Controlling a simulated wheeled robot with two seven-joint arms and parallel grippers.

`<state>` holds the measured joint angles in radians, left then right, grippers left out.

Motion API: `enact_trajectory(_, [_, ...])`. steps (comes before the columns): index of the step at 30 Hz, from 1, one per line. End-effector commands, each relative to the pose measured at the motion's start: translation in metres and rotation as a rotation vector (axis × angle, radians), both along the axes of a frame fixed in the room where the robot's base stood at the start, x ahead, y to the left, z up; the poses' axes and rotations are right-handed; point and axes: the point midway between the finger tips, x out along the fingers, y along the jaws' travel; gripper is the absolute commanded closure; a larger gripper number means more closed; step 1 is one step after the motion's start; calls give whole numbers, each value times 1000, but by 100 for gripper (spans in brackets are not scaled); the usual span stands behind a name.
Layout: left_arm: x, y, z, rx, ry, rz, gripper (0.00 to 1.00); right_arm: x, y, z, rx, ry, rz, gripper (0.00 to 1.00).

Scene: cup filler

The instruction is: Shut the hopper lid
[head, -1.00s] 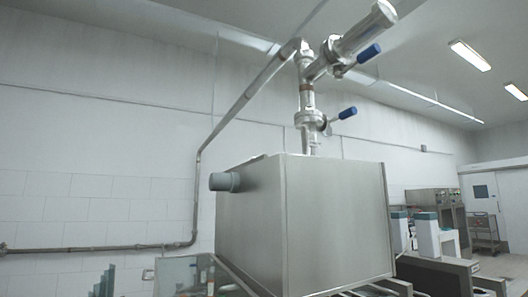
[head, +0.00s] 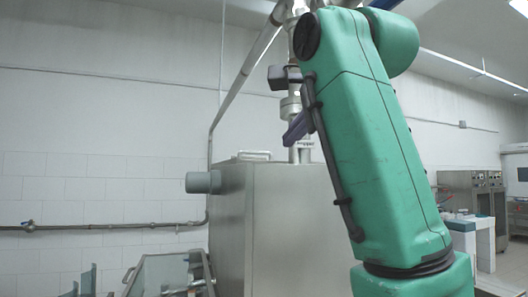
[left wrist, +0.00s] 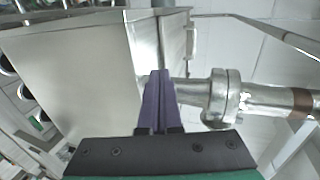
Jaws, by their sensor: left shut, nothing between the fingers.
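The hopper (head: 290,220) is a large brushed-metal box with a grey round stub on its left side. Its lid is on top, seen almost edge-on in the head view; a lid handle (head: 250,155) shows above the top edge. In the left wrist view the handle (left wrist: 192,40) stands beyond a dark seam across the hopper top (left wrist: 158,35). I cannot tell how far the lid stands open. My left gripper (head: 293,132) has purple fingers, shut and empty, above the hopper in front of the vertical pipe. The fingers (left wrist: 158,78) also show in the left wrist view.
A metal pipe with a flange (left wrist: 222,97) rises from the hopper top, close to my left fingers. My green arm hides the hopper's right part. A clear-sided bin (head: 165,270) stands at lower left. Metal cabinets (head: 472,195) stand at the far right.

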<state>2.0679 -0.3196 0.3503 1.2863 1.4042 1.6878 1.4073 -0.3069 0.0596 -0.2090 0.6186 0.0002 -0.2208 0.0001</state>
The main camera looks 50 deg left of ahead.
Motion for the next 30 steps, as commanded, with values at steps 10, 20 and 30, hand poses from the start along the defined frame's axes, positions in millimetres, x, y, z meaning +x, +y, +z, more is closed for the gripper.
enact_trajectory(10, [16,54,-18,-3,2,4,100,7,-29,11,-39,-11,-4,50])
enact_trajectory(20, [34,115,-28,0,5,5,100,6,-10,34,-14,-10,-5,50])
enact_trajectory(30, [39,128,-32,2,4,3,100,6,-13,37,-17,-10,-1,50])
